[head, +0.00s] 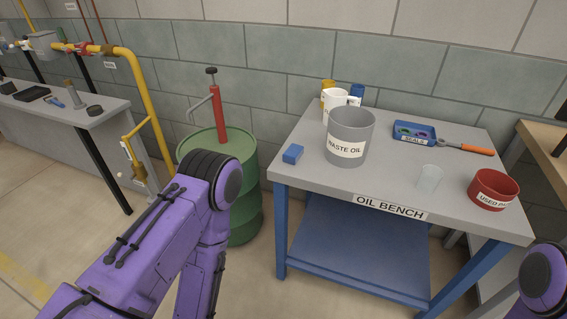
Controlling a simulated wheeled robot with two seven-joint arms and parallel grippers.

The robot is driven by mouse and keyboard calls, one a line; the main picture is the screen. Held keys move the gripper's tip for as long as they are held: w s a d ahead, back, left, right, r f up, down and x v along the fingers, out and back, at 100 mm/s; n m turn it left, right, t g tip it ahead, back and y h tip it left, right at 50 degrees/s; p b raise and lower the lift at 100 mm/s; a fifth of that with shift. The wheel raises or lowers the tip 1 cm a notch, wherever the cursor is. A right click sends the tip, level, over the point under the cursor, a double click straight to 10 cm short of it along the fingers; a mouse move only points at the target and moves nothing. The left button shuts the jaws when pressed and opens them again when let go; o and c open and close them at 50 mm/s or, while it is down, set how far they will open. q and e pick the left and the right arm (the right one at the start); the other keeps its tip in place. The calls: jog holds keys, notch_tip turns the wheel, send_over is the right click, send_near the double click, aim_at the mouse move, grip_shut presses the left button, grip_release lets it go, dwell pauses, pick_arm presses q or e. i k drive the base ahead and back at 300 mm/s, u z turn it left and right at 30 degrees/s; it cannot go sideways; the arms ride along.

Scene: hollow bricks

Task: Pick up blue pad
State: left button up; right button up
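A small blue block (292,154), which looks like the blue pad, lies near the left edge of the grey-topped oil bench (310,176). It stands clear of the grey waste oil bucket to its right.
A green drum (246,215) with a red pump (219,115) stands left.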

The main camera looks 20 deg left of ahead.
aim_at(292, 155)
jog(key=u, duration=0.55)
jog(key=i, duration=0.9)
jog(key=z, duration=0.3)
